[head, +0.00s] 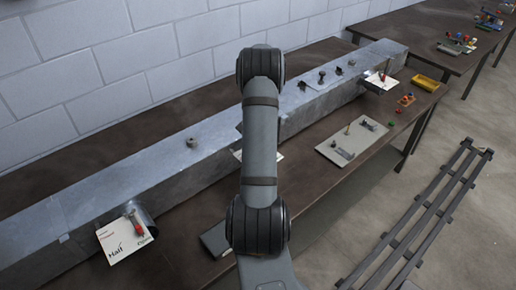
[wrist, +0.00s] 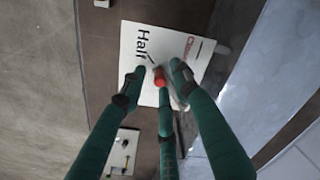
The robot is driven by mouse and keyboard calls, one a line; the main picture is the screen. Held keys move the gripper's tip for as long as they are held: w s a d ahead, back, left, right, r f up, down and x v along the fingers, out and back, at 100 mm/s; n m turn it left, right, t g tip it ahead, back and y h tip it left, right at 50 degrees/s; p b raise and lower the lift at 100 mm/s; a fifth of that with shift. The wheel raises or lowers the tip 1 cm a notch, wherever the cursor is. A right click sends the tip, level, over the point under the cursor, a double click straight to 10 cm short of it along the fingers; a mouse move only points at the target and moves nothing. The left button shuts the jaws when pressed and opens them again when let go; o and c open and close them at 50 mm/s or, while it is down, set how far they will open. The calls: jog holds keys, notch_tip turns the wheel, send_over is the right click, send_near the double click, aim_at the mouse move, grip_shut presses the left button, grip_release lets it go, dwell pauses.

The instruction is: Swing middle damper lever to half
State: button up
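In the wrist view, the damper lever (wrist: 159,77) shows a red knob in front of a white card (wrist: 190,42). The card reads "Half" and part of "Closed"; the rest of its lettering is covered. The fingers are spread, and gaps show between the side tips and the knob. Contact of the lower finger with the lever cannot be told. In the head view, my arm hides the gripper and the middle lever; only a card edge (head: 278,155) shows.
A long grey metal duct (head: 90,195) lies along the brown bench. A card (head: 125,236) with a red-handled lever is at its near left end; another card (head: 382,80) is at the far end. A grey tool board (head: 352,140) and a yellow tray (head: 425,83) lie on the bench.

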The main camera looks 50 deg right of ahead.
notch_tip(320, 180, up, 12)
jog(key=shift+s+d, duration=0.15)
dwell(0.6)
dwell(0.3)
notch_tip(320, 180, down, 12)
jog(key=shift+r, duration=0.1)
dwell(0.5)
